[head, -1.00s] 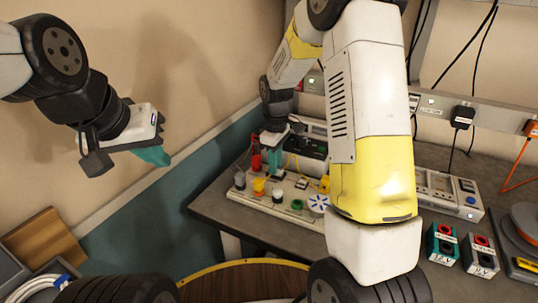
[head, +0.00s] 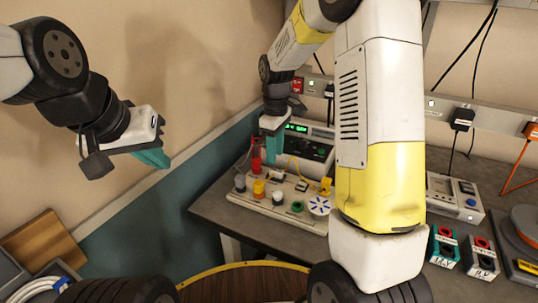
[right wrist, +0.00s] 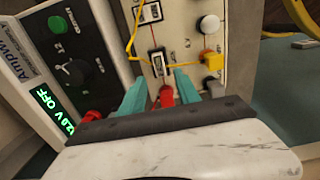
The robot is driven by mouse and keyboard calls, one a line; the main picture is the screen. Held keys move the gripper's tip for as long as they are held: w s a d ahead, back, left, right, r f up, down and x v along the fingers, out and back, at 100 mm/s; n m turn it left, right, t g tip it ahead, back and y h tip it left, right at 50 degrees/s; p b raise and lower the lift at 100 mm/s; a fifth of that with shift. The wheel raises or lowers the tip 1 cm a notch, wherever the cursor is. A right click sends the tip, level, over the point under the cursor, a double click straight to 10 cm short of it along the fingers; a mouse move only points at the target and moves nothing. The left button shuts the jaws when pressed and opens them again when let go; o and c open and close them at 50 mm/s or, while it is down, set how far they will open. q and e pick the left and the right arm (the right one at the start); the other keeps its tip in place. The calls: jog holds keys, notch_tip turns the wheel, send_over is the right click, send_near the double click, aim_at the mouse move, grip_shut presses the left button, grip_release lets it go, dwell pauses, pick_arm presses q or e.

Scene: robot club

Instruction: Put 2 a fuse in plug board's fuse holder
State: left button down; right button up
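The white plug board (head: 266,199) stands on the grey bench in the head view and also shows in the right wrist view (right wrist: 178,15). It carries coloured caps, plugs and small black parts. A small black-and-white part (right wrist: 158,62), seemingly the fuse holder, sits on it; I cannot tell whether a fuse is inside. My right gripper (head: 271,128) is above the board's back left. In the right wrist view its teal fingers (right wrist: 159,84) are apart with nothing held; a red plug shows below between them. My left gripper (head: 151,156) hangs off the bench, seen from the side.
A power supply (head: 306,148) with a green display stands behind the board, with red plugs and a yellow wire near. A grey meter (head: 455,196), a teal-sided box (head: 443,246) and a dark box (head: 478,256) are on the right. Loose cables hang behind.

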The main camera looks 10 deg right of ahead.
aim_at(275, 170)
jog(key=s+d+r+m+t+y, duration=0.1)
jog(key=s+r+m, duration=0.2)
jog(key=s+r, duration=0.3)
jog(key=s+d+r+m+t, duration=0.2)
jog(key=s+r, duration=0.3)
jog(key=r, duration=0.4)
jog(key=s+m+t+y, duration=0.1)
jog(key=s+m+t, duration=0.2)
jog(key=s, duration=0.9)
jog(key=m, duration=0.2)
jog(key=shift+s+d+m, duration=0.15)
jog(key=shift+m, duration=0.15)
jog(key=shift+d+r, duration=0.1)
